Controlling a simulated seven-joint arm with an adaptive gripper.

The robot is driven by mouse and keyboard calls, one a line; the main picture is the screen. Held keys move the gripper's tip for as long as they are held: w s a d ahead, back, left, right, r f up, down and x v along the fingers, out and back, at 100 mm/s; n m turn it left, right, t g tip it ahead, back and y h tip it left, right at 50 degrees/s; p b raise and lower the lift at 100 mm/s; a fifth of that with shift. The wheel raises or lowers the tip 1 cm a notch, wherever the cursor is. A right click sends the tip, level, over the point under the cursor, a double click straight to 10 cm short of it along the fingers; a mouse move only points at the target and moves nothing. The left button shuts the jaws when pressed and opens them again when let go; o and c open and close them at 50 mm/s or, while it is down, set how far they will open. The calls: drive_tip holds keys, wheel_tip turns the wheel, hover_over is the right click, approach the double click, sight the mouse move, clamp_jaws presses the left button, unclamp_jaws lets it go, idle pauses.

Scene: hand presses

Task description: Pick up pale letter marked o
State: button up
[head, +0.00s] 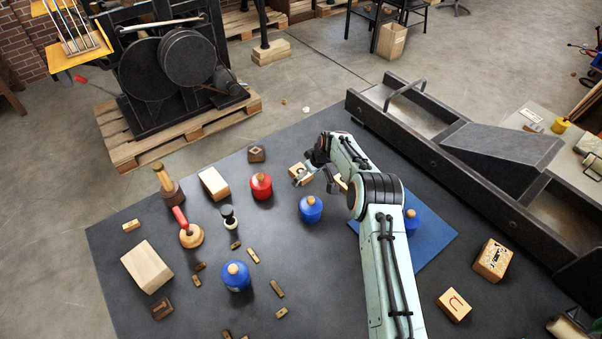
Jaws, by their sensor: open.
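A small pale block (294,169) lies on the dark mat near the middle of the head view. It has a dark mark on top that is partly hidden by my gripper, so I cannot read it fully. My gripper (316,177) is open just to the right of this block, with one finger close to or overlapping it in the view. I cannot tell whether they touch. Another pale letter block (454,305) at the lower right has a red mark like a U. A dark letter block (257,153) with a pale ring-like mark lies behind and left of my gripper.
A red pot (261,186) and a blue pot (311,209) stand near my gripper. Another blue pot (236,275) stands in front. A stamped wooden cube (493,260) is at right. A long press bed (470,170) borders the dark mat (330,290) behind and right.

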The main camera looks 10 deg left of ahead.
drive_tip(key=shift+a+f, duration=0.1)
drive_tip(key=shift+f, duration=0.15)
drive_tip(key=c, duration=1.2)
drive_tip(key=shift+r, duration=0.15)
